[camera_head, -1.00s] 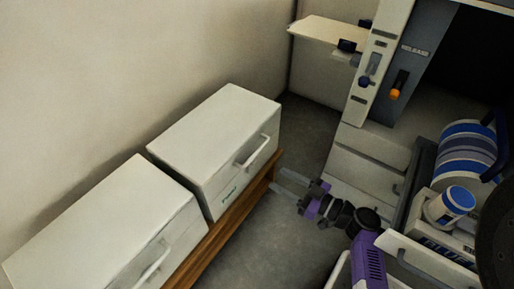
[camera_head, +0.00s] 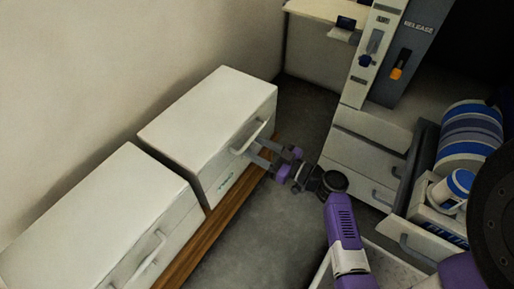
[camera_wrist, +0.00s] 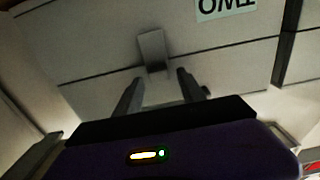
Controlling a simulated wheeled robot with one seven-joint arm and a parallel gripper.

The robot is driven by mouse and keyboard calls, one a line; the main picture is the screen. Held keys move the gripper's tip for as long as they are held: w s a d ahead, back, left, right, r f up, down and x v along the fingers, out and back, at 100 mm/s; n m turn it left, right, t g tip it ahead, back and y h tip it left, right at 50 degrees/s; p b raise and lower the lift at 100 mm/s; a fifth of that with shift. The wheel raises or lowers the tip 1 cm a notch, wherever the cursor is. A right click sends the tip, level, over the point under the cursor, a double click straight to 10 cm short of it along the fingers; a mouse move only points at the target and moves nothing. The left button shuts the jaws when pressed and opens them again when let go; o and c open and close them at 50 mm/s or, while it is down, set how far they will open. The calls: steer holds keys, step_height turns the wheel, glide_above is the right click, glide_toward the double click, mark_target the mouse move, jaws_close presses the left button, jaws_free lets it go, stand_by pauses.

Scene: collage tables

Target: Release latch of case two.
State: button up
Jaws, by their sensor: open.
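Case two (camera_head: 205,115) is the white box at the back of the wooden ledge. Its green label (camera_head: 226,184) is on the front face, and the label reads TWO upside down in the wrist view (camera_wrist: 226,8). A pale bar handle (camera_head: 249,137) is on that face. In the wrist view a small grey tab (camera_wrist: 152,48), which looks like the latch, stands out from the face. My gripper (camera_head: 259,154) is open at the front of case two, beside the handle. In the wrist view its fingertips (camera_wrist: 160,82) are apart, just short of the tab, with nothing between them.
A second white case (camera_head: 100,225) stands nearer on the wooden ledge (camera_head: 215,222). To the right are a cabinet with drawers (camera_head: 365,160), a panel with an orange lever (camera_head: 400,65), and a blue-striped drum (camera_head: 470,135). Grey floor lies between.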

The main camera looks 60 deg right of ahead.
jaws_close()
